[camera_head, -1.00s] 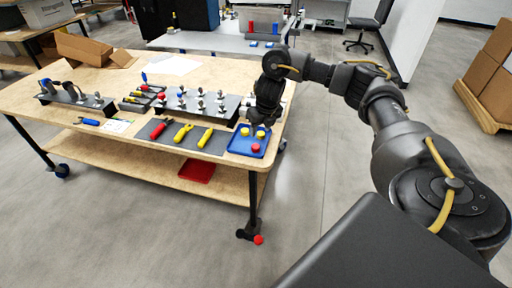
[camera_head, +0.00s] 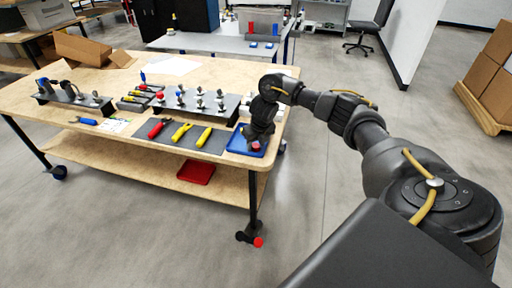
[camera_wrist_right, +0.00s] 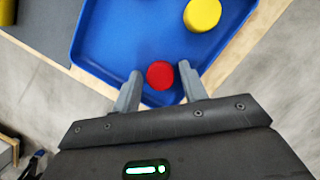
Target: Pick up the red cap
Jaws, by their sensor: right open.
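The red cap (camera_wrist_right: 160,75) lies in the blue tray (camera_wrist_right: 112,42), close to its near edge. In the right wrist view my right gripper (camera_wrist_right: 159,84) is open, with one finger on each side of the red cap and a gap visible on both sides. In the head view the red cap (camera_head: 256,146) shows just below the gripper (camera_head: 254,140) at the table's right corner. A yellow cap (camera_wrist_right: 202,15) lies in the tray farther back. My left gripper is not in view.
The wooden table (camera_head: 110,75) holds a grey mat with red and yellow hand tools (camera_head: 181,133) left of the tray. A dark rack with several fittings (camera_head: 200,104) stands behind the mat. The floor right of the table is clear.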

